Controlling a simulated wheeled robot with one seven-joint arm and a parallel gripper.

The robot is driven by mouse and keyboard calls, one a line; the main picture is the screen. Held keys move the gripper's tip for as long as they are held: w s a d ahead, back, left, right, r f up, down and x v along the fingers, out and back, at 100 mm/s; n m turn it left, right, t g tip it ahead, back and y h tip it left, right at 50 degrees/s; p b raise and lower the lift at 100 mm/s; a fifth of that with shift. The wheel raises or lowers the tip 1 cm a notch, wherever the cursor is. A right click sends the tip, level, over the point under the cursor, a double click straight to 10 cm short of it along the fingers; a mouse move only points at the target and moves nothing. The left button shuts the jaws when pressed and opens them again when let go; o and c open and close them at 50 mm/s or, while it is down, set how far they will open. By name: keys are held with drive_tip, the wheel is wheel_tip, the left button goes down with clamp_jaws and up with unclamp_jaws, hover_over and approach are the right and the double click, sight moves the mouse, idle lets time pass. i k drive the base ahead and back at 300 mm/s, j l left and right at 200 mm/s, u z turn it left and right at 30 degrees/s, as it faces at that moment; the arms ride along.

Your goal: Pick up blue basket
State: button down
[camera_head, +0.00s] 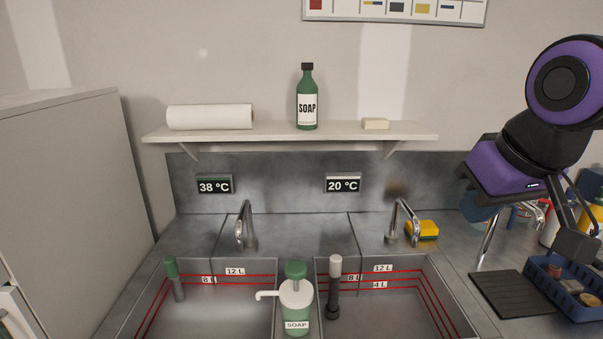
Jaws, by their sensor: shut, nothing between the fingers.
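The blue basket (566,301) stands on the counter at the lower right, partly cut by the picture's right edge. It is a low blue crate with openings in its walls and several small items inside, one reddish-brown. My gripper (578,244), dark at the end of my purple and black arm, is above the basket's back part in the picture. It is shut with nothing in it and does not appear to touch the basket. My gripper hides part of the area behind the basket.
A dark ribbed mat (509,293) lies left of the basket. A tap (489,240), a white container (551,230) and a yellow one (596,215) stand behind.

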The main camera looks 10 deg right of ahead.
sight(534, 266)
drive_tip(key=k+l+z, duration=0.1)
drive_tip(key=z, duration=0.35)
drive_tip(key=l+z, duration=0.3)
drive_tip(key=z, duration=0.15)
drive_tip(key=l+z, duration=0.25)
drive_tip(key=z, duration=0.2)
drive_tip(key=i+l+u, duration=0.15)
drive_tip(key=u, duration=0.2)
drive_tip(key=i+l+u, duration=0.1)
drive_tip(key=u, duration=0.3)
drive_tip(key=i+l+u, duration=0.1)
drive_tip(key=l+u, duration=0.25)
